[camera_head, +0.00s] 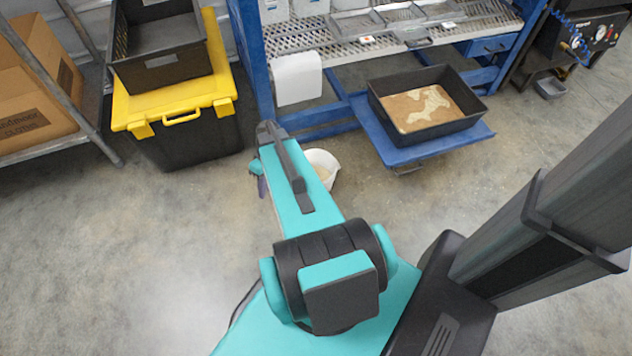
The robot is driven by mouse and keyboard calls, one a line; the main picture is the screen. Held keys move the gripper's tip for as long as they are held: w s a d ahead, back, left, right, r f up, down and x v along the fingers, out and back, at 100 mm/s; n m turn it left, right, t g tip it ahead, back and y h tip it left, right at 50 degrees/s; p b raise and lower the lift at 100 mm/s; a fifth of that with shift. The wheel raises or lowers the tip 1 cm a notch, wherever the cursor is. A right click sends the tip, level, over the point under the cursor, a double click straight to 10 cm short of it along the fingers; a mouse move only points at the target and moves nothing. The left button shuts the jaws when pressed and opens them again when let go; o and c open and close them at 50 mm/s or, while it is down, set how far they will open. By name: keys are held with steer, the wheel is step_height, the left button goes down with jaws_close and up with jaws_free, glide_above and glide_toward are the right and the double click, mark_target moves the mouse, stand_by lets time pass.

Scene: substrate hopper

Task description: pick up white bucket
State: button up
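The white bucket (324,164) stands on the concrete floor in front of the blue frame, in the upper middle of the head view. My arm's teal link covers its left side; its right rim and part of its pale inside show. My gripper (261,184) is mostly hidden behind the far end of this link. Only small teal and dark bits show at the link's left edge, and its fingertips cannot be made out. I cannot see whether it touches the bucket.
A low blue platform (470,138) with a black tray (432,120) of tan material is right of the bucket. A black tote with a yellow lid (190,92) stands left. A shelf with cardboard boxes (35,85) is far left. The floor at lower left is clear.

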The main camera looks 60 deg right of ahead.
steer(key=s+d+t+b, duration=0.1)
steer(key=s+d+b, duration=0.2)
steer(key=d, duration=0.8)
steer(key=s+d+f+t+h+b, duration=0.1)
steer(key=s+d+b, duration=0.3)
steer(key=d, duration=0.8)
steer(key=s+d+f+t+h+b, duration=0.1)
steer(key=s+d+t+b, duration=0.1)
steer(key=d+b, duration=0.5)
steer(key=s+d, duration=0.1)
steer(key=d, duration=0.3)
steer(key=shift+s+d+n+t, duration=0.2)
steer(key=shift+s+n+t, duration=0.1)
steer(key=shift+t, duration=0.1)
steer(key=b, duration=0.4)
glide_toward(326, 159)
steer(key=shift+x, duration=1.05)
steer(key=shift+w+a+f, duration=0.1)
steer(key=shift+w+f, duration=0.2)
steer(key=shift+w, duration=0.05)
steer(key=shift+f, duration=0.1)
steer(key=shift+w+b+x, duration=0.15)
steer(key=shift+b+x, duration=0.65)
steer(key=shift+x, duration=0.5)
steer(key=shift+w+b+x, duration=0.15)
steer(key=shift+b+x, duration=0.6)
steer(key=shift+x, duration=0.5)
